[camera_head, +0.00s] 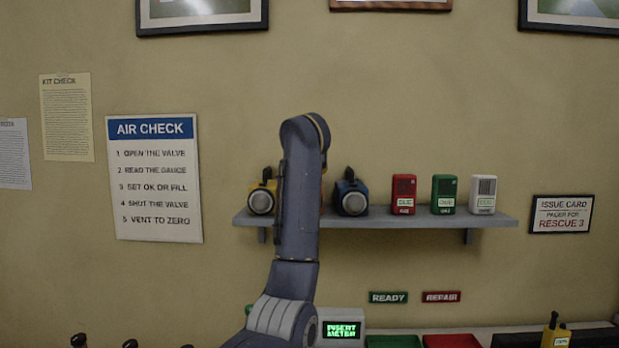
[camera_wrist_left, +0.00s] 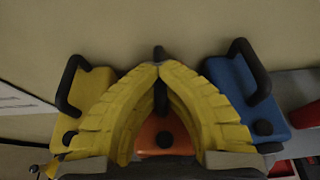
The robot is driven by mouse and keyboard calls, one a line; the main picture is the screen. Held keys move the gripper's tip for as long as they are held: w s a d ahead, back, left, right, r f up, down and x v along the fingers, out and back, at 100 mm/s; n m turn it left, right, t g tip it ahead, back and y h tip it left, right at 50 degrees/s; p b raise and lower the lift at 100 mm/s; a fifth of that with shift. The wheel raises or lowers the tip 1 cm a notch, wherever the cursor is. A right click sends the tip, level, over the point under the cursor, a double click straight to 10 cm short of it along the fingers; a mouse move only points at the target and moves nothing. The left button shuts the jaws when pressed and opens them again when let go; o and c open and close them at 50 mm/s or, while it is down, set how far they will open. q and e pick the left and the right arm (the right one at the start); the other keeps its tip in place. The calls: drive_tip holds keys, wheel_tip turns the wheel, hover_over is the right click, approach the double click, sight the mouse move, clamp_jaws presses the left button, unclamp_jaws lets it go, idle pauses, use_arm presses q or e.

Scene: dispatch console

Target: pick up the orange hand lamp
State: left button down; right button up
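The orange hand lamp (camera_wrist_left: 169,128) shows between the yellow fingers of my left gripper (camera_wrist_left: 159,68) in the left wrist view. Its black handle stands up between the two fingertips, which close on it from both sides. The lamp's lower part is hidden by the gripper. In the head view my left arm stands in front of the shelf and hides nearly all of this lamp and the gripper. Whether the lamp is clear of the shelf cannot be seen. My right gripper is not in view.
A yellow lamp (camera_head: 261,200) and a blue lamp (camera_head: 351,196) stand close on either side. Red (camera_head: 404,194), green (camera_head: 444,194) and white (camera_head: 482,194) handsets stand further right on the grey shelf (camera_head: 440,222). Below is a meter box (camera_head: 341,317).

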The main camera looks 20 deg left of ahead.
use_arm(q)
drive_tip(key=r, duration=0.6)
drive_tip(key=shift+s+r, duration=0.2)
drive_tip(key=shift+r, duration=0.2)
drive_tip(key=s+d, duration=0.2)
drive_tip(key=s, duration=0.7)
drive_tip(key=s+d, duration=0.2)
drive_tip(key=s, duration=0.7)
drive_tip(key=shift+s+d, duration=0.4)
